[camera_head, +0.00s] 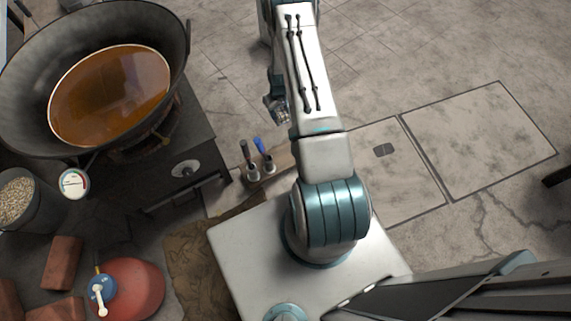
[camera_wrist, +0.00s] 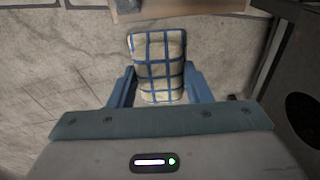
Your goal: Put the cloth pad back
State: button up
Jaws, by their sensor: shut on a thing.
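The cloth pad (camera_wrist: 157,62) is cream with blue crossing lines. In the wrist view it sits between the two blue fingers of my gripper (camera_wrist: 157,92), which are shut on its sides. The pad's far end sticks out past the fingertips, with the floor visible behind it. In the head view my gripper (camera_head: 278,108) hangs beside the stove, right of the wok; the pad is hard to make out there.
A large dark wok (camera_head: 178,75) of orange-brown liquid sits on a dark stove (camera_head: 195,130). A wooden board (camera_head: 283,160) with small blue and dark-handled tools lies beside it. A gauge (camera_head: 74,183), bricks (camera_head: 62,262) and a red gas cylinder (camera_head: 135,285) are at left. Floor at right is open.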

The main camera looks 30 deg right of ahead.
jog(key=w+d+f+b, duration=0.1)
jog(key=d+f+b, duration=0.55)
jog(key=f, duration=0.45)
jog(key=s+a+f+b, duration=0.1)
jog(key=s+a+f, duration=0.2)
jog(key=s+a, duration=0.1)
jog(key=s+a+f+b, duration=0.1)
jog(key=s+a+f, duration=0.2)
jog(key=a+f, duration=0.1)
jog(key=shift+s, duration=0.4)
jog(key=shift+a+f, duration=0.1)
jog(key=shift+f+b, duration=1.1)
jog(key=shift+f, duration=0.75)
jog(key=shift+f, duration=0.25)
jog(key=o, duration=1.3)
jog(key=shift+r, duration=0.1)
